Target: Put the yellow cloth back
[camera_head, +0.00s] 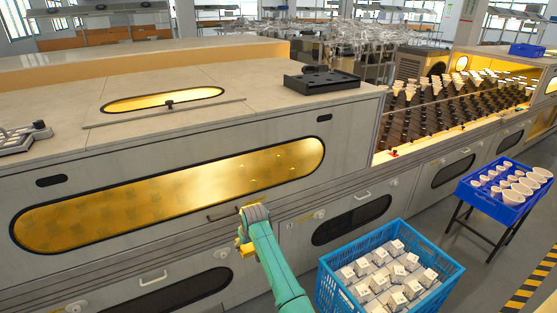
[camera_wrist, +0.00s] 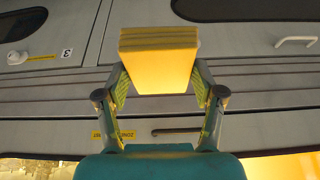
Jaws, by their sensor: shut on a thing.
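My gripper (camera_wrist: 160,90) is shut on the yellow cloth (camera_wrist: 158,58), a folded, layered block held between the two fingers in the wrist view. The cloth is in front of the grey machine's side panels, with nothing seen touching it but the fingers. In the head view, my gripper (camera_head: 248,226) is at the machine's front, below the long amber window, and a bit of yellow cloth (camera_head: 246,246) shows at its left side. Most of the cloth is hidden there by the gripper and arm.
The long grey machine (camera_head: 350,135) stands close ahead. A blue crate (camera_head: 332,290) of white boxes is right of my arm. A blue tray (camera_head: 467,194) with white bulbs stands on a black stand farther right. A black fixture (camera_head: 322,80) lies on the machine's top. Grey floor shows at right.

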